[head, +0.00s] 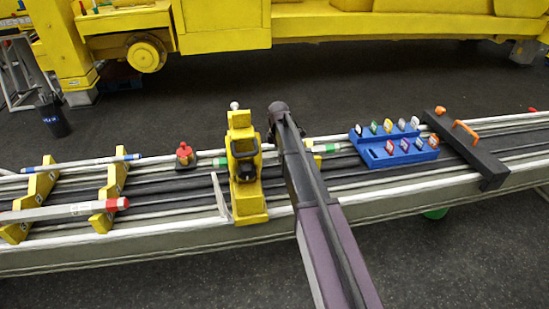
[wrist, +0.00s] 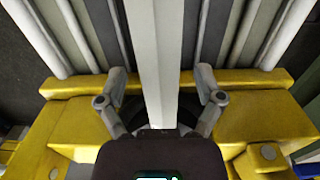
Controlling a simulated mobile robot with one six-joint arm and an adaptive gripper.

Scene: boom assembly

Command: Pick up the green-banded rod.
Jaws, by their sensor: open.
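In the head view the green-banded rod (head: 325,148) lies along the long boom. One green band shows right of my arm and another shows left of the yellow stand (head: 245,205). The stand and my arm hide its middle. My gripper (wrist: 161,76) is open in the wrist view, with one finger on each side of a pale straight bar (wrist: 161,45). The bar shows no green band, so I cannot tell whether it is the rod. I cannot make out the gripper's fingers in the head view.
A blue-banded rod (head: 80,162) and a red-ended bar (head: 65,212) rest on yellow cradles (head: 105,195) at left. A red-topped piece (head: 184,155) sits nearby. A blue tray (head: 378,148) and a dark crossbar (head: 470,150) with orange handles stand at right.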

